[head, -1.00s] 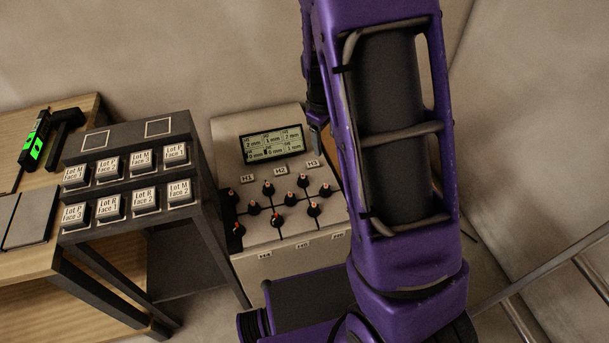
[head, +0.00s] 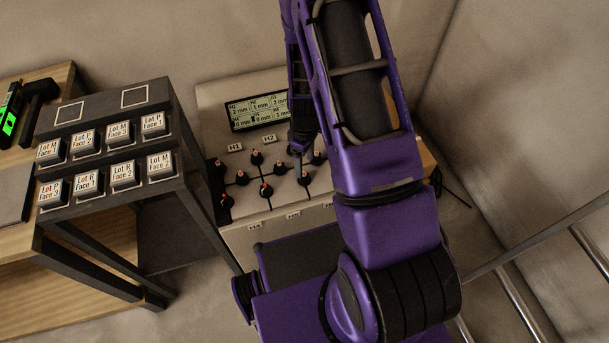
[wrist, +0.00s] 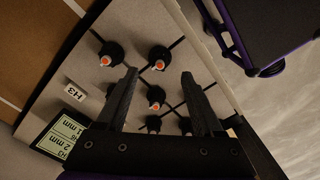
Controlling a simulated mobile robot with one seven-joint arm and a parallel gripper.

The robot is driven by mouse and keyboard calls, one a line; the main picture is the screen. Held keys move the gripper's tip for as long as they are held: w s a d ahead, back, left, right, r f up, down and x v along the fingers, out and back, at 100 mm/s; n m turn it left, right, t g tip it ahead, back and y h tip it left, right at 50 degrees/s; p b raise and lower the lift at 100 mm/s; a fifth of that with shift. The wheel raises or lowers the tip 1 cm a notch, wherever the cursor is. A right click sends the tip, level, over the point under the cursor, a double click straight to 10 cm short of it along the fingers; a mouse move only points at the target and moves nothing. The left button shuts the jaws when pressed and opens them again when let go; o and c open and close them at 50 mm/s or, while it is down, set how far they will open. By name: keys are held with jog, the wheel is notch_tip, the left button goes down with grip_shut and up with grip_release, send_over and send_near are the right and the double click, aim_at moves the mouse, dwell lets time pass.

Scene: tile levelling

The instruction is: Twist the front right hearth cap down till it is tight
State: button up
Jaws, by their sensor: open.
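The hearth caps are black knobs with orange tips, in rows on a pale tile-topped box. The cap I take as the front right one (head: 303,179) stands near the box's right front; in the wrist view this cap (wrist: 158,60) shows just beyond the fingertips. My gripper (head: 297,152) points down over the caps, partly hidden by my arm. In the wrist view my gripper (wrist: 159,74) has its two fingers spread and empty. Another cap (wrist: 155,97) shows between the fingers, lower in the picture. I cannot tell the height left above the caps.
A display (head: 257,112) with millimetre readings stands at the box's back. More caps (head: 265,189) stand close to the left. A dark rack (head: 105,105) with labelled blocks and a wooden table (head: 62,80) are at left. Metal rails (head: 590,245) run at lower right.

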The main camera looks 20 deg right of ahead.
aim_at(305, 173)
notch_tip(305, 173, down, 7)
jog(key=shift+r+b, duration=0.2)
jog(key=shift+b, duration=0.2)
grip_shut()
